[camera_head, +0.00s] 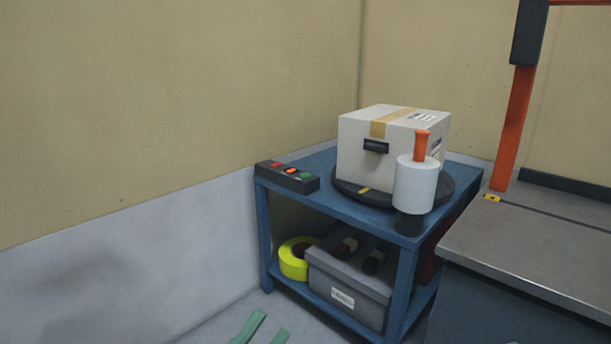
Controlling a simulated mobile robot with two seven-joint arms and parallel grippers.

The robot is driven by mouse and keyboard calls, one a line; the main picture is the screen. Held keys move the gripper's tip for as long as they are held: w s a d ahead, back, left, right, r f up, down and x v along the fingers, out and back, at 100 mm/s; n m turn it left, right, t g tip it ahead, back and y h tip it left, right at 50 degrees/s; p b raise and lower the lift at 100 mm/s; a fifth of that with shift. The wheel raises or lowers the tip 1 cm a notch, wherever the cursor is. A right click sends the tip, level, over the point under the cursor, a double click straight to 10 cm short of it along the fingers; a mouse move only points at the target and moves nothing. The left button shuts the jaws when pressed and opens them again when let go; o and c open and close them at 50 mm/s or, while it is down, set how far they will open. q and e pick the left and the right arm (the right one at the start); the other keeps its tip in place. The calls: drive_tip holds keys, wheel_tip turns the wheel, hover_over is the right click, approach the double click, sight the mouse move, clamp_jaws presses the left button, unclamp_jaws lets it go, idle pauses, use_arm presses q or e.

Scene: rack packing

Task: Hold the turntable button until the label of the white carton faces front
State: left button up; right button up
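The white carton (363,163) sits on a black round turntable (350,193) on a blue table. A tan tape strip runs over its top, and a dark handle slot shows on its near-left face. A label (435,149) shows at a slant on its right face, partly hidden by a white roll; another printed patch is on top. Two green fingertips of my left gripper (263,328) show at the bottom edge, apart and empty, well below the box. My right gripper is not visible.
The white roll with an orange handle (416,187) stands at the table's front corner. A grey bin (345,292) and yellow tape roll (291,259) are on the lower shelf. A grey-topped bench (540,245) and orange post (512,130) stand right.

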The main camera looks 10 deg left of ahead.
use_arm(q)
clamp_jaws()
idle(1.3)
